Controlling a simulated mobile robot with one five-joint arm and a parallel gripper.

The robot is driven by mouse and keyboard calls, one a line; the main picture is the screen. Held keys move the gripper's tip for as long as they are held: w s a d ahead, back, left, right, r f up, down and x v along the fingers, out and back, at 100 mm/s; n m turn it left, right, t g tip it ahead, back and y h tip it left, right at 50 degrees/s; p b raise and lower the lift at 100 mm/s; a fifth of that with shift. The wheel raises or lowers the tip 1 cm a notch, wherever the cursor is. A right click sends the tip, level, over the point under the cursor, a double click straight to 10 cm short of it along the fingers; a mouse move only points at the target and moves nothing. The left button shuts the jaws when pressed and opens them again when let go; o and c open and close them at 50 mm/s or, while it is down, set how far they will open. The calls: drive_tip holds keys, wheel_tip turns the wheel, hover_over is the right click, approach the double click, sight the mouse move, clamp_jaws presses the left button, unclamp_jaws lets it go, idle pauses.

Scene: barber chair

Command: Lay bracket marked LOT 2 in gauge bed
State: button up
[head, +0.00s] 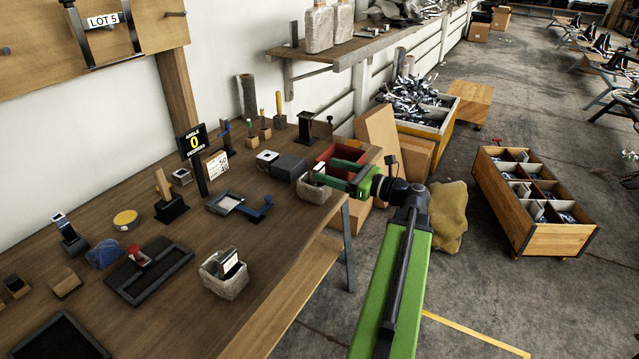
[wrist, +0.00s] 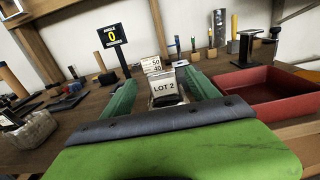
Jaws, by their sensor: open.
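My gripper (head: 324,172) is open at the table's right side, above a rough grey bin (head: 315,190). In the wrist view, a white label reading LOT 2 (wrist: 164,88) shows between the two green fingers of my gripper (wrist: 160,78). The label seems to be on a pale grey piece, with a dark part below it. Whether the fingers touch it is not clear. A small grey frame with a blue handle (head: 226,203) lies mid-table near the sign reading 0 (head: 195,144). It may be the gauge bed, but I cannot tell for sure.
A red tray (wrist: 262,90) stands close to the right of my gripper. Another grey bin (head: 222,284) holds a labelled piece near the front edge. A black tray (head: 128,294), the sign and a black stand (head: 305,129) stand on the table. Bare wood shows mid-table.

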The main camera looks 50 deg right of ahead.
sight(322, 170)
drive_tip(key=x, duration=0.5)
drive_tip(key=shift+w+d+f+b, duration=0.15)
drive_tip(key=shift+f+b, duration=0.15)
drive_tip(key=shift+f, duration=0.05)
clamp_jaws()
